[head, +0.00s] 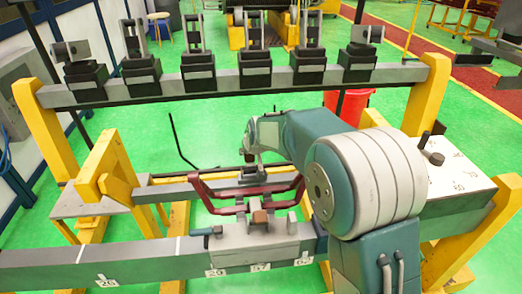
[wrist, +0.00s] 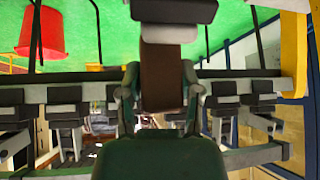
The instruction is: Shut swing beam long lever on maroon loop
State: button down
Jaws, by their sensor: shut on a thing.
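The maroon loop (head: 205,196) is a wide bracket-shaped handle at the centre of the head view, above the grey clamp block (head: 265,242) of the front beam. My gripper (head: 251,143) is at the end of my arm, just above and behind the loop. In the wrist view my gripper (wrist: 160,75) has a finger on each side of a brown bar (wrist: 162,88), shut on it. The bar has a grey and black block (wrist: 172,12) at its far end. I take this bar as the long lever; its join to the beam is hidden.
A rear rail (head: 220,85) carries several black and grey clamps. Yellow posts (head: 45,130) stand at both sides. A red bucket (head: 350,103) is on the green floor behind. A white marked plate (head: 455,175) lies right of my arm.

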aim_at(249, 157)
jog(key=shift+s+d+f+t, duration=0.1)
jog(key=shift+s+f+t, duration=0.2)
jog(key=shift+s+t, duration=0.55)
jog(key=shift+s+d+f+t+y, duration=0.1)
jog(key=shift+s+t+y, duration=0.15)
jog(key=shift+s+t, duration=0.25)
jog(key=shift+s+d+f+t+y, duration=0.1)
jog(key=shift+s+t+y, duration=0.15)
jog(key=shift+t, duration=0.4)
jog(key=shift+c, duration=1.3)
grip_release()
jog(key=shift+r, duration=0.1)
jog(key=shift+s+r, duration=0.1)
jog(key=shift+r, duration=0.05)
jog(key=v, duration=1.1)
jog(key=shift+s, duration=0.35)
